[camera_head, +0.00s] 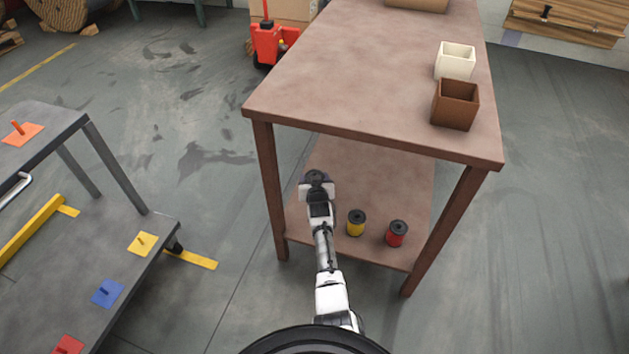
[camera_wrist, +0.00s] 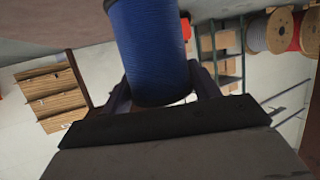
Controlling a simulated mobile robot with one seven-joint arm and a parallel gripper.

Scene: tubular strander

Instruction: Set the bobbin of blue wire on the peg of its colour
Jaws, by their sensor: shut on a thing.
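The bobbin of blue wire (camera_wrist: 150,50) fills the upper middle of the wrist view. My gripper (camera_wrist: 160,88) is shut on it, with a finger on each side. In the head view my gripper (camera_head: 317,188) shows in front of the brown table's lower shelf, and only a dark bobbin end (camera_head: 317,176) shows there. The blue peg plate (camera_head: 107,293) lies on the grey cart's lower deck at the left, well apart from my gripper. Its peg is small and hard to make out.
A yellow bobbin (camera_head: 356,223) and a red bobbin (camera_head: 397,234) stand on the lower shelf (camera_head: 330,155). Yellow (camera_head: 143,243), red (camera_head: 67,345) and orange (camera_head: 20,132) peg plates are on the cart. The tabletop (camera_head: 350,80) overhangs the shelf. Floor is clear between table and cart.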

